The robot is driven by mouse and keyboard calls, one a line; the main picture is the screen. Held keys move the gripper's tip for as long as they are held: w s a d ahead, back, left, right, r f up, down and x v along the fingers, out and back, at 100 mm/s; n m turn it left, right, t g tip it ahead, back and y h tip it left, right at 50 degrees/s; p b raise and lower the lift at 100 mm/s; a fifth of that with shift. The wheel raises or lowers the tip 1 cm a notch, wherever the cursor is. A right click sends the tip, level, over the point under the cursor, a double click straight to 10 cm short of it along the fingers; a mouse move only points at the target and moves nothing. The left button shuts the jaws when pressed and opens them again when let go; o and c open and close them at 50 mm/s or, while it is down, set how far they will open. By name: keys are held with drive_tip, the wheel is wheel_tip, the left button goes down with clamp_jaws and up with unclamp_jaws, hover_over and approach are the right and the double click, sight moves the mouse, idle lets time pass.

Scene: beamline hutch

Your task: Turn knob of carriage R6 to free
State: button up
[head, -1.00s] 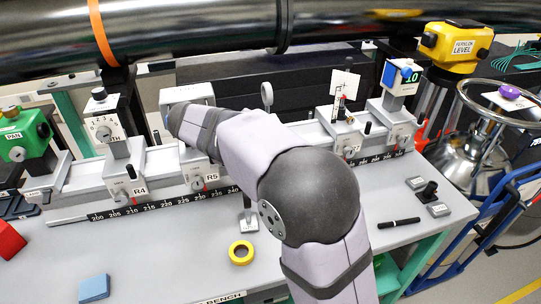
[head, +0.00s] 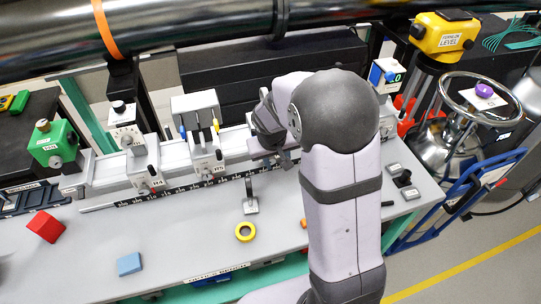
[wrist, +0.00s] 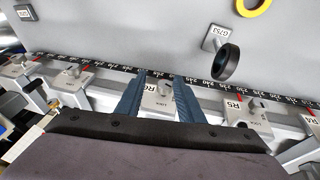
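In the wrist view, carriage R6 (wrist: 158,104) sits on the rail. Its small grey knob (wrist: 165,88) is on the front face, with the R6 label partly covered. My gripper (wrist: 157,84) is open, with one blue finger on each side of the knob. I see a gap between each finger and the knob. In the head view my gripper (head: 274,150) is over the rail to the right of carriage R5 (head: 207,158). My arm hides most of R6 and its knob there.
Carriage R4 (head: 146,172) stands left of R5, and R5 also shows in the wrist view (wrist: 245,118). A post with a black disc (wrist: 225,62) stands on the bench in front of the rail. Yellow tape (head: 245,231), a blue block (head: 129,264) and a red block (head: 46,226) lie on the bench.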

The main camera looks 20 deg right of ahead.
sight(271, 160)
drive_tip(key=shift+n+t+y, duration=0.3)
drive_tip(key=shift+n+t, duration=0.2)
drive_tip(key=shift+t, duration=0.2)
drive_tip(key=shift+w+f+p, duration=0.35)
drive_tip(key=shift+w+f, duration=2.45)
drive_tip(key=shift+f, duration=0.1)
drive_tip(key=c, duration=0.8)
